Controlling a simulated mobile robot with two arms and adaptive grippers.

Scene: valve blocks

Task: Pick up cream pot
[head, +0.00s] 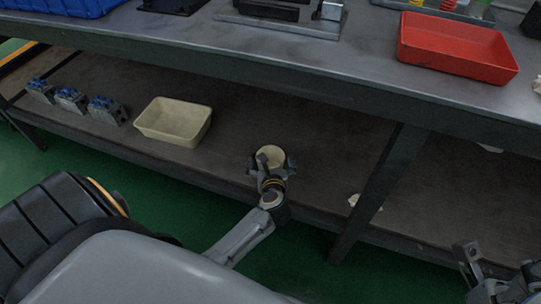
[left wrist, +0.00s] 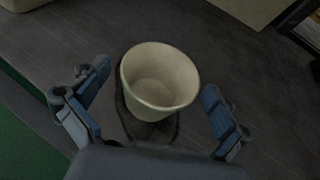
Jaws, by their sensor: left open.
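The cream pot (head: 270,156) stands upright on the lower shelf (head: 300,130) of the workbench, near the shelf's front edge. It is round and looks empty. My left gripper (head: 271,168) is at the pot, with its fingers on either side. In the left wrist view the pot (left wrist: 159,78) sits between the two blue fingers of my open left gripper (left wrist: 152,118), with a gap on each side. Part of my right gripper (head: 496,270) shows at the lower right in the head view; its finger state is unclear.
A cream tray (head: 173,122) and several blue-grey valve blocks (head: 71,99) stand to the left on the shelf. A table leg (head: 378,190) rises to the right of the pot. The benchtop (head: 330,55) overhangs the shelf and holds a red tray (head: 455,48).

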